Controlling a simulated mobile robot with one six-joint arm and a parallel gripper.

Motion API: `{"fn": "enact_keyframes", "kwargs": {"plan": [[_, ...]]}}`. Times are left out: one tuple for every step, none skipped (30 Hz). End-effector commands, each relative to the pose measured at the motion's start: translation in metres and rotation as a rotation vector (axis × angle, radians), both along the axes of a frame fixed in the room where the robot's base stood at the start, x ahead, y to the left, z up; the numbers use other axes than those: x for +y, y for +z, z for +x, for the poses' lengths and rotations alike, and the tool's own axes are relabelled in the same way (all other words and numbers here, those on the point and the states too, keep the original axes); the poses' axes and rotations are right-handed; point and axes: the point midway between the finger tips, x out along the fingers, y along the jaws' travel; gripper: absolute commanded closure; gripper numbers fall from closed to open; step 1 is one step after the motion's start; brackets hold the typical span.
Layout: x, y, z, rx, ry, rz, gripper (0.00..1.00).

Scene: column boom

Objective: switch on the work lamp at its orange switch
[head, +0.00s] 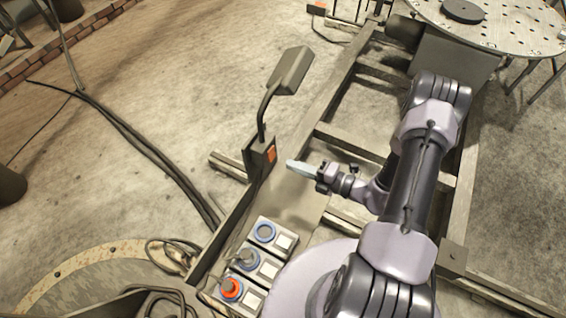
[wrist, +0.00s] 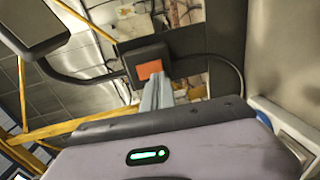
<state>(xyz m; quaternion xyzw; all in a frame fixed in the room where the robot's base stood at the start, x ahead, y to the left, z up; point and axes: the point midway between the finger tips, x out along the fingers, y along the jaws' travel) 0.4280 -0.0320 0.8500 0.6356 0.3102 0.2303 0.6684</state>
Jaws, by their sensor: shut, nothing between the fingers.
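The work lamp (head: 290,70) stands on a bent dark neck at the middle of the head view; its head (wrist: 32,22) also shows at the upper left of the wrist view. Its dark base box (head: 252,158) carries the orange switch (head: 271,155) on the side facing my gripper. My gripper (head: 290,164) is shut and empty, with its tips a little to the right of the switch. In the wrist view the shut fingers (wrist: 158,92) point up to the orange switch (wrist: 149,69) and overlap its lower edge. I cannot tell whether they touch it.
Black cables (head: 150,150) lie on the floor to the left. A round perforated table (head: 500,22) stands at the upper right.

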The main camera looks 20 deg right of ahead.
Motion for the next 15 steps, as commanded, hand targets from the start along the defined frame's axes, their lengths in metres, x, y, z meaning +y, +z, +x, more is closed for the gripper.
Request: {"fn": "enact_keyframes", "kwargs": {"plan": [[0.008,-0.003,0.006,0.0,0.004,0.0,1.0],[0.011,-0.004,0.01,0.0,0.003,0.0,1.0],[0.015,-0.005,0.014,-0.001,0.003,-0.001,1.0],[0.018,-0.005,0.017,-0.001,0.003,-0.001,1.0],[0.021,-0.005,0.02,-0.001,0.002,-0.001,1.0],[0.024,-0.005,0.023,-0.001,0.002,-0.001,1.0],[0.025,-0.005,0.025,-0.001,0.002,-0.001,1.0],[0.027,-0.005,0.027,-0.001,0.0,-0.001,1.0],[0.028,-0.005,0.028,-0.001,0.0,-0.001,1.0],[0.029,-0.005,0.029,-0.001,0.0,-0.001,1.0],[0.029,-0.005,0.029,-0.001,0.0,-0.001,1.0],[0.03,-0.005,0.03,0.0,-0.001,0.0,1.0],[0.03,-0.005,0.03,0.0,-0.001,0.0,1.0],[0.03,-0.005,0.03,0.0,-0.001,0.0,1.0],[0.03,-0.005,0.03,0.0,-0.001,0.0,1.0]]}}
